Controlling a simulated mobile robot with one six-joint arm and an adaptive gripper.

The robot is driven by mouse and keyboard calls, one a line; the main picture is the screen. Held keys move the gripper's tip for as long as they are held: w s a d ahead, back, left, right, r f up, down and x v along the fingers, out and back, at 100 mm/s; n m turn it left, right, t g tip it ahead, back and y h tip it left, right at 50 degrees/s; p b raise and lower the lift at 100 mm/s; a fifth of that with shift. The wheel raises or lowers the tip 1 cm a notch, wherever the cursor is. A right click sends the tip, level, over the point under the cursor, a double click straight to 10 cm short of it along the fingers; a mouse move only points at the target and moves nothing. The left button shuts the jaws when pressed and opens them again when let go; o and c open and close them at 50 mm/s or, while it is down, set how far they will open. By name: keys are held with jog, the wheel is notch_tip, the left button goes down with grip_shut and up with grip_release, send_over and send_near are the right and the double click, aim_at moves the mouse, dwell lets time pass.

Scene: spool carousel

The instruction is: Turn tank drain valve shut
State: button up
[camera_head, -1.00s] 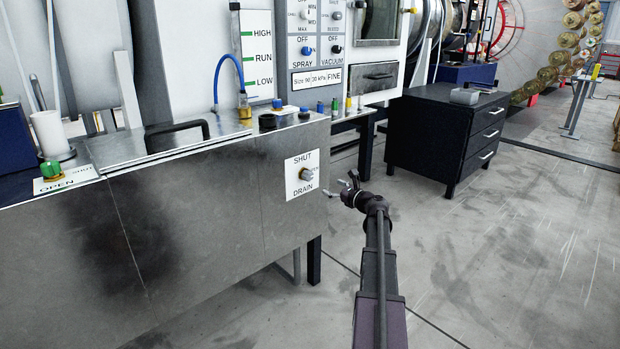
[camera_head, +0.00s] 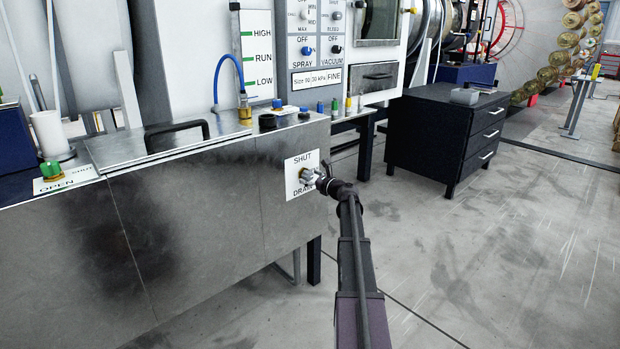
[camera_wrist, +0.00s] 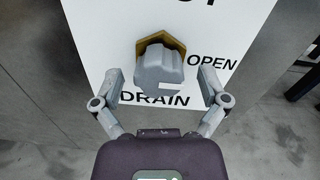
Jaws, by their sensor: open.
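The drain valve is a grey faceted knob (camera_wrist: 160,72) on a brass hex base, on a white label plate (camera_head: 296,189) on the front of the metal tank (camera_head: 190,215). The label reads SHUT at its top, DRAIN below and OPEN at the right. A pale mark on the knob sits at its lower edge in the wrist view. My gripper (camera_wrist: 158,88) is open, with one finger on each side of the knob's lower part. In the head view my gripper (camera_head: 312,180) covers part of the valve. I cannot tell whether the fingers touch the knob.
A second valve with a green handle (camera_head: 52,170) sits on the tank's top left, by an OPEN label. A control panel (camera_head: 318,45) stands behind the tank. A black drawer cabinet (camera_head: 445,138) stands at the right. The floor (camera_head: 490,255) right of my arm is clear.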

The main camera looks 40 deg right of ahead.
jog(key=c, duration=1.2)
jog(key=shift+o, duration=0.2)
jog(key=shift+n, duration=0.4)
jog(key=n, duration=0.3)
jog(key=shift+w+r+n, duration=0.1)
jog(key=shift+n, duration=0.2)
jog(key=n, duration=0.8)
jog(key=shift+n+p, duration=0.3)
jog(key=shift+n, duration=0.1)
jog(key=n, duration=0.4)
jog(key=shift+n, duration=0.3)
jog(key=shift+h, duration=0.3)
